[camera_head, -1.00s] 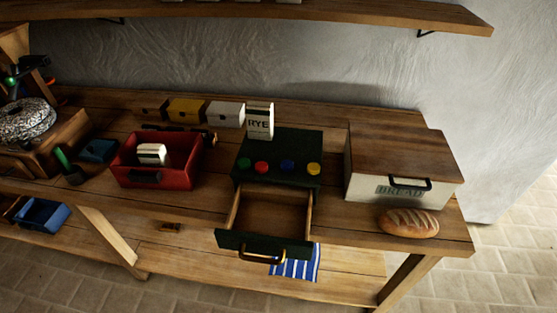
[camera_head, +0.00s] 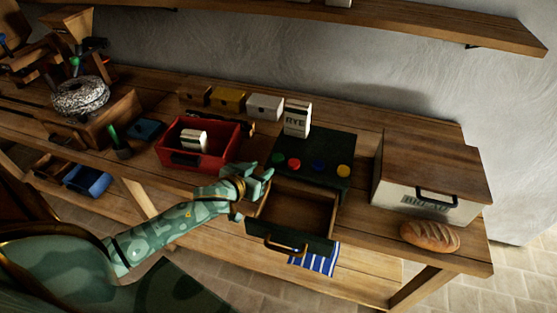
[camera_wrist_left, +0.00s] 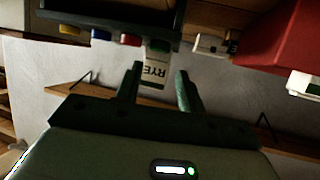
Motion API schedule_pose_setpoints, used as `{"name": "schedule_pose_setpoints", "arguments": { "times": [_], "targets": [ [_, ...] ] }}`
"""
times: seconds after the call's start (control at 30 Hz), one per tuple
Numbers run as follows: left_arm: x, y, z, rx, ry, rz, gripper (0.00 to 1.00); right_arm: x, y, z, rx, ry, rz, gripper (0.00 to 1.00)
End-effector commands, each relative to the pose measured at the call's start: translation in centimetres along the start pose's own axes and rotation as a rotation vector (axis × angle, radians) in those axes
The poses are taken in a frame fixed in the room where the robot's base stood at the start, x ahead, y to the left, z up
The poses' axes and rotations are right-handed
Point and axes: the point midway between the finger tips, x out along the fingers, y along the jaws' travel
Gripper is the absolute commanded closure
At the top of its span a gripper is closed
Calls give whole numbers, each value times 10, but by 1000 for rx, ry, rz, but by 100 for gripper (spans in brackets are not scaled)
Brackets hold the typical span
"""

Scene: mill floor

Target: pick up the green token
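The green token (camera_head: 278,158) is at the left end of a row of round tokens on the front edge of the dark green cabinet's top (camera_head: 318,146). In the left wrist view the green token (camera_wrist_left: 157,45) shows beyond the fingertips, roughly between them. My left gripper (camera_head: 265,177) is just in front of and left of the token, near the cabinet's left front corner. In the left wrist view its two fingers (camera_wrist_left: 158,74) are apart with nothing between them. My right gripper is not in view.
Red (camera_head: 294,163), blue (camera_head: 318,166) and yellow (camera_head: 343,171) tokens sit right of the green one. The cabinet's drawer (camera_head: 290,244) is pulled open below. A RYE packet (camera_head: 297,118) stands behind. A red bin (camera_head: 220,157) is left; a bread box (camera_head: 432,170) is right.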

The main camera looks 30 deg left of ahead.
Motion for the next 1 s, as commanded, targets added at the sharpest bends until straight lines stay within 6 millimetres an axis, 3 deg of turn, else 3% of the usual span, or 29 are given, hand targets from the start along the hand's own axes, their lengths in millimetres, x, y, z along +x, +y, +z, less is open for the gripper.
{"name": "schedule_pose_setpoints", "arguments": {
  "times": [0.1, 0.33, 0.6, 0.87, 1.0],
  "targets": [
    [22, -1, 1, 0, 1, -1, 61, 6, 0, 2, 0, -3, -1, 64],
    [42, 0, 0, 2, 0, -1, 61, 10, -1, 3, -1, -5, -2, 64],
    [83, 0, 0, 2, -1, -1, 61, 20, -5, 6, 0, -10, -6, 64],
    [86, 1, -1, 1, -1, 0, 61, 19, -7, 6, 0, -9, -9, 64],
    [85, 1, -1, 1, -1, 0, 97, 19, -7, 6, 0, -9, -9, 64]
  ]
}}
